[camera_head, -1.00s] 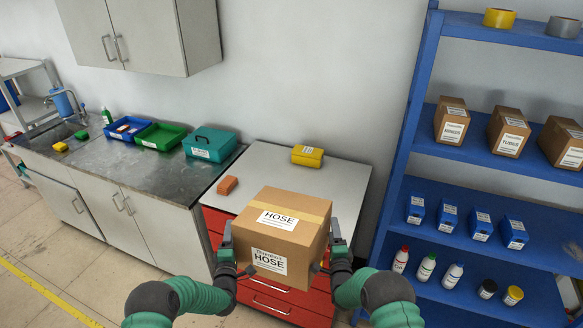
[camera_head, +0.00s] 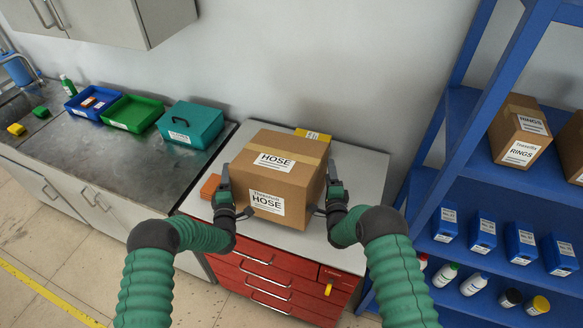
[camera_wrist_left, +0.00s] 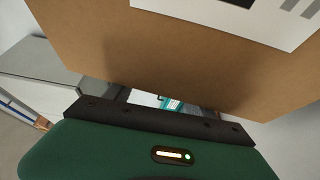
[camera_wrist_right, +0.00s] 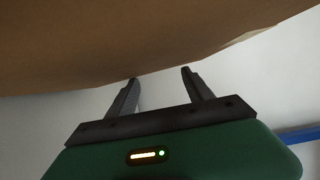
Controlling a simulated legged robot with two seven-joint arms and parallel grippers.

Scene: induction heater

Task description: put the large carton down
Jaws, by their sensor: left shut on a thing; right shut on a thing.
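The large brown carton (camera_head: 297,183), labelled HOSE on its top and front, is upright above the light grey top of the red drawer cabinet (camera_head: 360,165). I cannot tell whether its underside touches the surface. My left gripper (camera_head: 226,182) is at the carton's left side and my right gripper (camera_head: 330,182) at its right side, both shut on it. The carton's brown face fills the upper part of the left wrist view (camera_wrist_left: 130,45) and of the right wrist view (camera_wrist_right: 120,40). The carton's far side is hidden.
An orange block (camera_head: 210,186) lies close to the carton's left side. A yellow case (camera_head: 316,135) is partly hidden behind it. A teal toolbox (camera_head: 192,123) stands on the counter to the left. A blue shelf rack (camera_head: 436,190) stands to the right. The cabinet top's right part is clear.

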